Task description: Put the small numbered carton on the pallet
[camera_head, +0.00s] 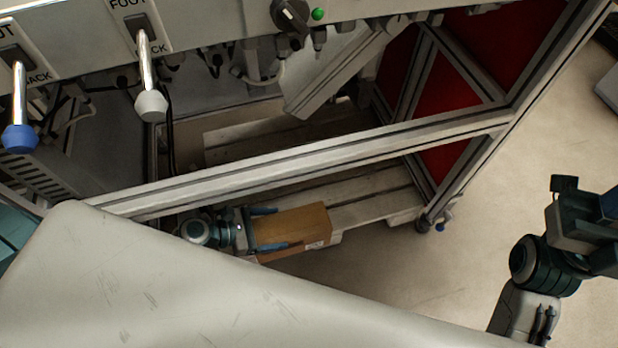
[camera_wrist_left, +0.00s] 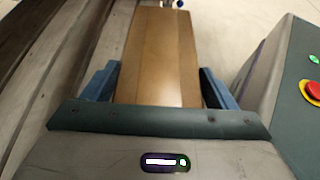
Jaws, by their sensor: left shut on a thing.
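The small carton (camera_head: 303,222) is a brown box with a small white label low on its near side. My left gripper (camera_head: 282,228) is shut on it, with one blue finger along each side. In the left wrist view the carton (camera_wrist_left: 160,50) lies between the fingers and points away from the palm. The wooden pallet (camera_head: 372,196) lies low under the metal frame. The carton is at the pallet's near edge; I cannot tell whether it touches the boards. My right gripper (camera_head: 588,212) is at the right edge, partly cut off, and its jaws are unclear.
A metal frame bar (camera_head: 330,155) crosses above the pallet. A control panel with levers (camera_head: 150,70) hangs at the top left. A large pale surface (camera_head: 200,285) fills the lower left. The floor (camera_head: 440,280) between the carton and my right arm is clear.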

